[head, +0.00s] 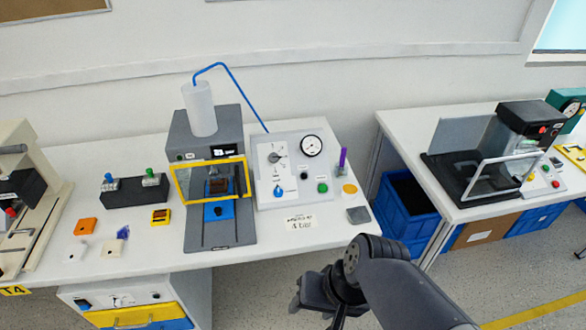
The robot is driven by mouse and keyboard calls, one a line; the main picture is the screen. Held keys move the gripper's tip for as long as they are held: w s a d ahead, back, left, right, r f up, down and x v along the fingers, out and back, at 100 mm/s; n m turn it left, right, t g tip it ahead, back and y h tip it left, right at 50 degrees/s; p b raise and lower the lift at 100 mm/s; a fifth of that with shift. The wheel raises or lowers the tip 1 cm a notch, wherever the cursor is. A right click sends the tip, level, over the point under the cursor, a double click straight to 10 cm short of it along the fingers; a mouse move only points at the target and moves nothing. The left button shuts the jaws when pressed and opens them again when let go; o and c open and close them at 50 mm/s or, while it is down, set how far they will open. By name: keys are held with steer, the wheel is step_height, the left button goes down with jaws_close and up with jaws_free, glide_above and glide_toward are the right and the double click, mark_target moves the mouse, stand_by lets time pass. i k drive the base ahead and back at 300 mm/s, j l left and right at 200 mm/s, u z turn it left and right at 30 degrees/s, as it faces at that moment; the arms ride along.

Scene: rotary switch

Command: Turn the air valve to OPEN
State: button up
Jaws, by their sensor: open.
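A light grey control panel (318,168) stands on the white table, right of a grey press. It carries a small blue knob (280,189) at its lower left and a dark rotary knob (274,157) with marks around it above. The lettering is too small to read, so I cannot tell which knob is the air valve or its setting. My dark gripper (318,303) is at the bottom of the head view, in front of the table and well apart from the panel.
The panel also has a round gauge (311,146), a green button (322,188) and a black button (304,175). The grey press (218,180) with a yellow frame stands left of it. A purple peg (342,160) stands to the right. A second table (470,205) is further right.

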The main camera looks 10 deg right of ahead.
mark_target(277, 192)
steer(key=i+j, duration=0.2)
steer(key=j, duration=0.15)
steer(key=i+j, duration=0.15)
steer(key=j, duration=0.2)
steer(key=i+j, duration=0.2)
steer(key=j, duration=0.15)
steer(key=z, duration=0.05)
